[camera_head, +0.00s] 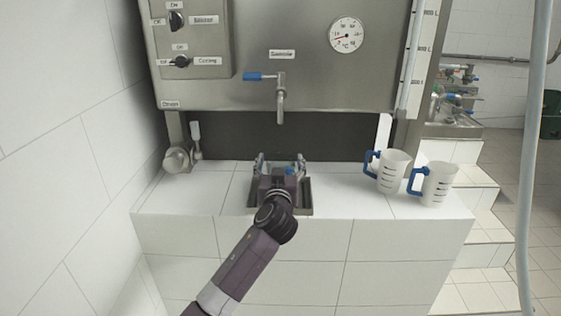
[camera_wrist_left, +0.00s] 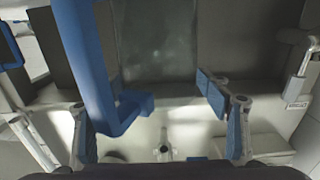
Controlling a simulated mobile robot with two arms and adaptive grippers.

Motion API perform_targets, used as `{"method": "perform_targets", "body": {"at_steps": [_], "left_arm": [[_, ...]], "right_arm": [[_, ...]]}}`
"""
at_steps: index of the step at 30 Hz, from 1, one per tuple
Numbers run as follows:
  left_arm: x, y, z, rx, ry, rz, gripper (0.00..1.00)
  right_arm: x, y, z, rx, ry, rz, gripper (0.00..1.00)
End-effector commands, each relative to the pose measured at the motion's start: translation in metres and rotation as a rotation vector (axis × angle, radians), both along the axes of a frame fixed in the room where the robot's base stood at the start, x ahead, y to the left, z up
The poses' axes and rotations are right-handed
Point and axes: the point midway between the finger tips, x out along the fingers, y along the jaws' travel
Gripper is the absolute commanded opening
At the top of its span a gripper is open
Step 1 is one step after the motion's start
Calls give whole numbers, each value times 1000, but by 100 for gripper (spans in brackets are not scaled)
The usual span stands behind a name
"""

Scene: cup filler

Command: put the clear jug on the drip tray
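My left gripper (camera_head: 281,164) is over the drip tray (camera_head: 307,205), a dark sunken tray in the white tiled counter, and hides much of it. Its blue-padded fingers stand wide apart in the left wrist view (camera_wrist_left: 163,128). A blue handle (camera_wrist_left: 88,60) is close to the camera there, reaching down between the fingers near the left one. The clear jug is hard to make out; a bit of blue (camera_head: 290,171) shows between the fingers in the head view. I cannot tell whether its base rests on the tray. My right gripper is not in view.
Two white jugs with blue handles, one farther back (camera_head: 393,170) and one nearer (camera_head: 438,184), stand on the counter's right. The tap (camera_head: 280,100) with a blue lever hangs above the tray. A metal fitting (camera_head: 177,160) is at the left. The left counter is clear.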

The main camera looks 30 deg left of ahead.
Motion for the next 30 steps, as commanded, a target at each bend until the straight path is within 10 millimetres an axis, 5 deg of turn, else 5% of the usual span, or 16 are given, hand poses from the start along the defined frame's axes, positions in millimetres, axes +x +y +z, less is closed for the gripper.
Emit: {"method": "perform_targets", "body": {"at_steps": [14, 30], "left_arm": [[-3, -3, 4, -1, -1, -2, 78], [-86, -53, 3, -3, -3, -2, 78]], "right_arm": [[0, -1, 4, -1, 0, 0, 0], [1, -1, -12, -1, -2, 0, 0]]}}
